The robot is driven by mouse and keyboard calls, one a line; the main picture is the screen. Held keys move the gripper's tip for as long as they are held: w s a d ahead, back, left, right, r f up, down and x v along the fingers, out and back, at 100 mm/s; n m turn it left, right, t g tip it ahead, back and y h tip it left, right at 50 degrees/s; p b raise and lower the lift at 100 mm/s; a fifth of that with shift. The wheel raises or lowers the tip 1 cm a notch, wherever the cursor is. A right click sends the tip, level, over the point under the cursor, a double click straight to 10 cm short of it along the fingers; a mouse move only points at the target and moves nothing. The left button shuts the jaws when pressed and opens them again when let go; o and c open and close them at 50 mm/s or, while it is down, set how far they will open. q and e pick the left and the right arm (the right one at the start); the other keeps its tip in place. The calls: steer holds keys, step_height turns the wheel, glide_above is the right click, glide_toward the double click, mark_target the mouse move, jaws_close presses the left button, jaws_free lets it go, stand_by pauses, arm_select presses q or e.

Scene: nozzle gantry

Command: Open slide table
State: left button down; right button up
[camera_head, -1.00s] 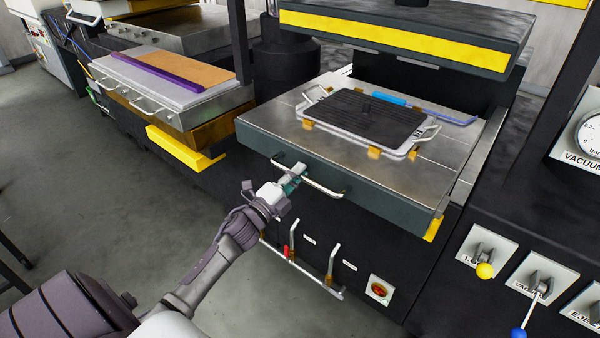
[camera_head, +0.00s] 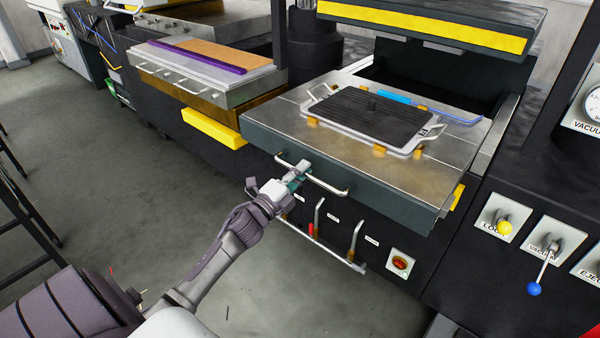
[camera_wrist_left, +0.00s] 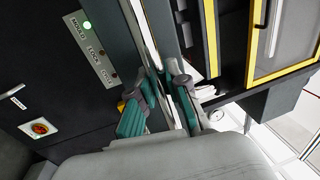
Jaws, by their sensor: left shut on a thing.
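The slide table (camera_head: 452,160) is a steel-topped slab with a dark green front, standing out from the press towards me. A silver bar handle (camera_head: 330,187) runs along its front face. My left gripper (camera_head: 300,171) is shut on this handle near its left end. In the left wrist view the gripper (camera_wrist_left: 162,84) has its green-padded fingers on both sides of the bright bar (camera_wrist_left: 142,25). On the table lies a white tray with a black ribbed plate (camera_head: 372,118), held between several brass-coloured blocks. My right gripper is not in view.
A yellow-striped upper platen (camera_head: 430,28) hangs above the back of the table. Levers on a rack (camera_head: 318,218) and a red knob (camera_head: 400,264) sit below. Lock and vacuum levers (camera_head: 534,288) are at right. The grey floor (camera_head: 120,190) at left is open.

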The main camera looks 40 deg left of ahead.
arm_select(q)
steer(key=c, duration=1.1)
jaws_free()
steer(key=shift+w, duration=0.1)
steer(key=shift+c, duration=0.2)
steer(key=v, duration=1.2)
